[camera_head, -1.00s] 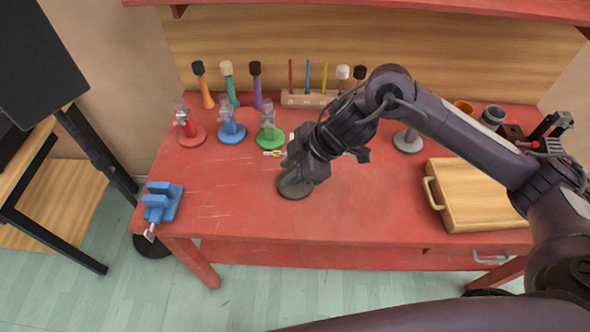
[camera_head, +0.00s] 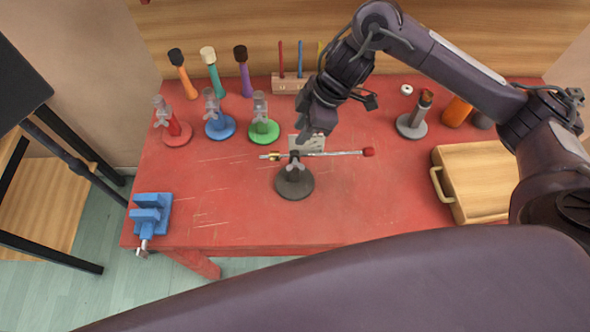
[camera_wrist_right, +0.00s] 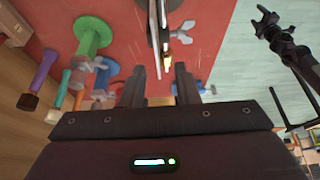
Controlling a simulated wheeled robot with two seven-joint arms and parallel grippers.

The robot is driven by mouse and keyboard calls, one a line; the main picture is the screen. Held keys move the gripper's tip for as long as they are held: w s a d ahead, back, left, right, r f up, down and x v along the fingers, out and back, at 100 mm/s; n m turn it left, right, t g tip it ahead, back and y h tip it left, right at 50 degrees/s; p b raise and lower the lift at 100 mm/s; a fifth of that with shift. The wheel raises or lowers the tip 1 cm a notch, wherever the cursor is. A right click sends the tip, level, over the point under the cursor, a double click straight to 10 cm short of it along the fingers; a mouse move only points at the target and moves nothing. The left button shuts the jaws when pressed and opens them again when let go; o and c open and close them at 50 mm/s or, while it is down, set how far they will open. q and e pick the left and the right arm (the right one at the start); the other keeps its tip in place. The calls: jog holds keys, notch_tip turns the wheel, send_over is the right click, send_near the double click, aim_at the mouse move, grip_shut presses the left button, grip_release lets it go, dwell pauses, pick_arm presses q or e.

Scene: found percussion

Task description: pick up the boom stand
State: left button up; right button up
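The boom stand has a dark round base (camera_head: 294,182) and stands upright mid-table. A thin metal boom (camera_head: 330,153) lies across its top, with a red tip at the right and a brass-coloured piece at the left. My right gripper (camera_head: 312,128) is just behind and above the boom. In the right wrist view its two dark fingers (camera_wrist_right: 160,86) are apart with nothing clearly held between them. A narrow edge-on part and a grey wing nut (camera_wrist_right: 181,33) show just beyond the fingertips.
Red, blue and green (camera_head: 263,131) small stands are at the back left, with mallets behind them. A blue vice (camera_head: 150,217) sits at the front left corner. A wooden case (camera_head: 475,180) and a grey stand (camera_head: 411,125) are on the right.

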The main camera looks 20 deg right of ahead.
aim_at(295, 148)
jog(key=p+x, duration=0.1)
jog(key=x, duration=0.1)
jog(key=shift+a+f, duration=0.2)
jog(key=shift+f, duration=0.1)
jog(key=shift+x, duration=0.95)
jog(key=shift+w+d, duration=0.1)
jog(key=shift+d, duration=0.05)
jog(key=c, duration=0.6)
pick_arm(q)
jog(key=shift+w+d+r, duration=0.1)
jog(key=shift+w+r, duration=0.4)
jog(key=shift+r, duration=0.2)
pick_arm(e)
grip_shut()
pick_arm(q)
jog(key=shift+w, duration=0.2)
pick_arm(e)
jog(key=shift+w+r, duration=0.1)
